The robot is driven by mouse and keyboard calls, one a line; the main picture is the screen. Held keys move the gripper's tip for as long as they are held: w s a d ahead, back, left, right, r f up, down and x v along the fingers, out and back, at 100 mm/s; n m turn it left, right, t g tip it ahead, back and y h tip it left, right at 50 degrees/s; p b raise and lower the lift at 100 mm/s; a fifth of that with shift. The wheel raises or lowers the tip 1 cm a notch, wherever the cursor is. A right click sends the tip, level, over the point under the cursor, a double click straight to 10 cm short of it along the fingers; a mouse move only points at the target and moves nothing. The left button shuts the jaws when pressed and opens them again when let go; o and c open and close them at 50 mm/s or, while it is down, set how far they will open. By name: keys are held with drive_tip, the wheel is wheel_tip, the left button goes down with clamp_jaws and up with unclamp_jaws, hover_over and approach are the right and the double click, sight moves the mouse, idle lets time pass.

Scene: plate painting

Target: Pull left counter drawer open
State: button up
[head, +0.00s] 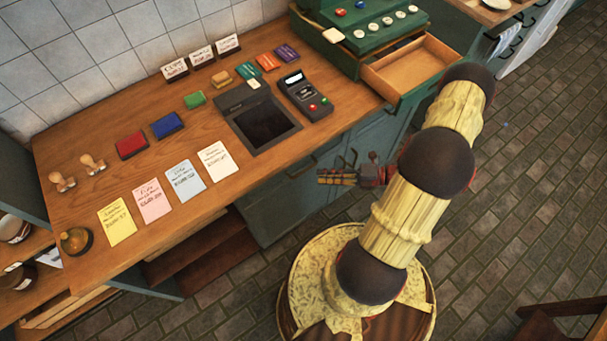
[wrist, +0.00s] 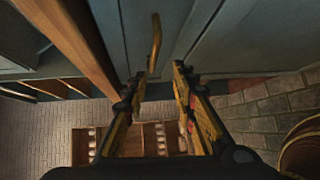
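The left counter drawer appears as a blue-green front (wrist: 125,25) beside the wooden counter edge in the wrist view, and it looks shut. A thin brass handle (wrist: 155,42) sticks out from this front. My gripper (wrist: 157,77) is open, with its two fingers on either side of the handle's near end. I cannot tell whether a finger touches the handle. In the head view my gripper (head: 322,177) is beside the green cabinet front, just below the counter's front edge. The counter overhang hides most of the drawer front there.
The wooden counter (head: 80,150) carries cards, ink pads, stamps and a card terminal (head: 304,97). A green cash register (head: 375,30) stands at the back with its wooden drawer (head: 410,65) open. Open shelves (head: 190,250) lie left of the cabinet.

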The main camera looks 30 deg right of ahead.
sight(303, 171)
drive_tip(key=shift+w+a+f+m+b, duration=0.1)
drive_tip(key=shift+w+a+m+b, duration=0.45)
drive_tip(key=shift+w+a, duration=0.85)
drive_tip(key=shift+w+a+f+m+b, duration=0.15)
drive_tip(key=shift+w+a+m, duration=0.7)
drive_tip(key=shift+w+a, duration=0.55)
drive_tip(key=shift+w+d, duration=0.1)
drive_tip(key=c, duration=0.3)
drive_tip(key=c, duration=0.4)
clamp_jaws()
